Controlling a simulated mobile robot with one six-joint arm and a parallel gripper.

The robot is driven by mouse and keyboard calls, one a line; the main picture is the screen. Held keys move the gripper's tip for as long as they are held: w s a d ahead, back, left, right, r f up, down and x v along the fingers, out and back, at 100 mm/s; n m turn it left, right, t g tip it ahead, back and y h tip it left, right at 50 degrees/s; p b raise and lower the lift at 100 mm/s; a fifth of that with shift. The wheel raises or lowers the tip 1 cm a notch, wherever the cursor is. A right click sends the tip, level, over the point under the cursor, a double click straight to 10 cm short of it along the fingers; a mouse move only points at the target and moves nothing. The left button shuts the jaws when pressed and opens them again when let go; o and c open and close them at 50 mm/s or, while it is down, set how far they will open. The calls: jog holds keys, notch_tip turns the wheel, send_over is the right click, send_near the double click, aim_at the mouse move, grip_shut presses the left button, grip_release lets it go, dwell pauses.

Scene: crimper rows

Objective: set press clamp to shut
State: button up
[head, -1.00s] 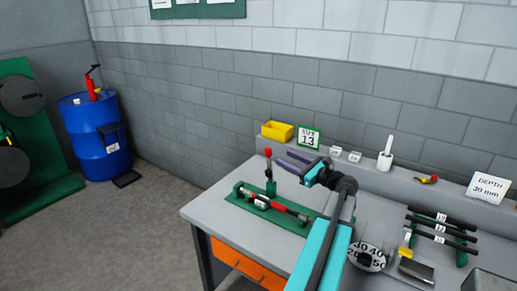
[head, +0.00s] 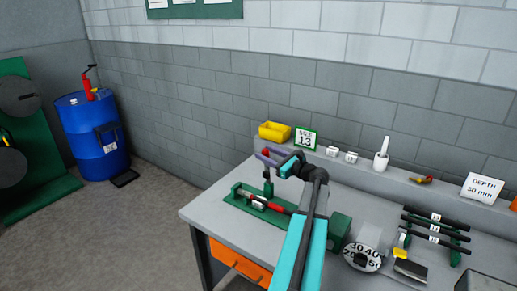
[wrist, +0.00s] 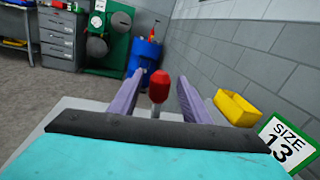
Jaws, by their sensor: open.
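The press clamp has a green base (head: 238,203) on the near left of the bench, with a dark upright lever (head: 268,188) topped by a red knob. A bar with red grips lies along its base. The lever stands upright. My gripper (head: 266,157) is open at the knob's height. In the wrist view the red knob (wrist: 159,86) stands between the two purple fingers, with gaps on both sides. The clamp's base is hidden in the wrist view.
A yellow bin (head: 274,131) and a "SIZE 13" sign (head: 306,138) stand on the ledge behind. A green block (head: 340,231) and a numbered dial (head: 362,257) are right of my arm. Black-handled tools lie on a rack (head: 435,230) farther right.

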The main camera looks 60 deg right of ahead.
jog(key=shift+w+d+p, duration=0.2)
jog(key=shift+w+p, duration=0.1)
jog(key=shift+w, duration=0.85)
jog(key=shift+w+d+p, duration=0.15)
jog(key=shift+w+p, duration=0.15)
jog(key=shift+w, duration=0.85)
grip_shut()
